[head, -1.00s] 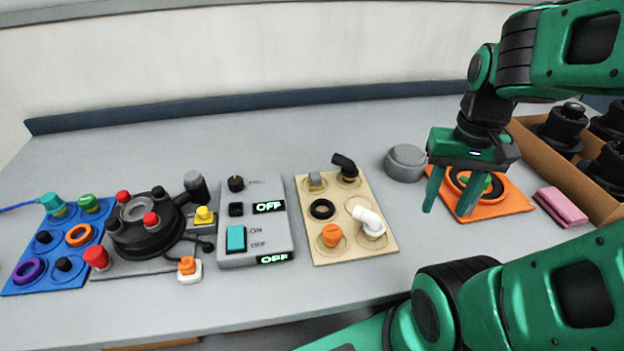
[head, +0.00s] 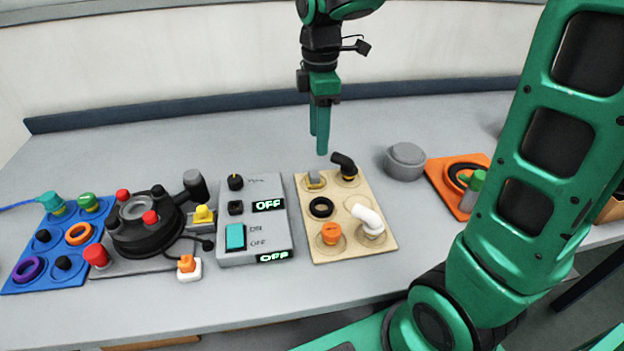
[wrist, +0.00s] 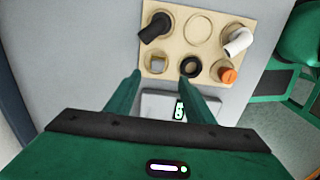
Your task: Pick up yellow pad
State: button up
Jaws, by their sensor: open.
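No plainly separate yellow pad shows. A small grey square piece with some yellow at its edge (head: 315,180) sits in the upper left place of the beige board (head: 346,238). The piece also shows in the wrist view (wrist: 157,63). A yellow knob-like part (head: 204,216) is on the black device's right side; I cannot tell whether either is the pad. My gripper (head: 319,144) points down, open and empty, above the table behind the board.
The board also holds a black elbow (head: 344,164), black ring (head: 322,208), orange cap (head: 331,234) and white elbow (head: 368,221). A grey control box (head: 252,190) stands left; a round grey lid (head: 405,161) and orange mat (head: 443,185) lie right. Table behind is free.

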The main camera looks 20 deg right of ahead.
send_over(314, 173)
jog(key=f, duration=0.5)
jog(key=shift+s+d+f, duration=0.1)
jog(key=shift+s+d, duration=0.15)
jog(key=shift+s, duration=0.05)
jog(key=shift+w+a+f, duration=0.15)
jog(key=shift+f, duration=1.2)
jog(key=shift+w+a+f, duration=0.1)
jog(key=shift+w+f, duration=0.05)
jog(key=shift+f, duration=1.2)
jog(key=c, duration=1.2)
jog(key=shift+r, duration=0.1)
jog(key=shift+r, duration=0.5)
jog(key=r, duration=0.3)
jog(key=shift+s+a+r, duration=0.3)
jog(key=shift+a, duration=0.1)
jog(key=s+a+r, duration=0.6)
jog(key=s+a, duration=0.1)
jog(key=a, duration=0.1)
jog(key=shift+r, duration=0.15)
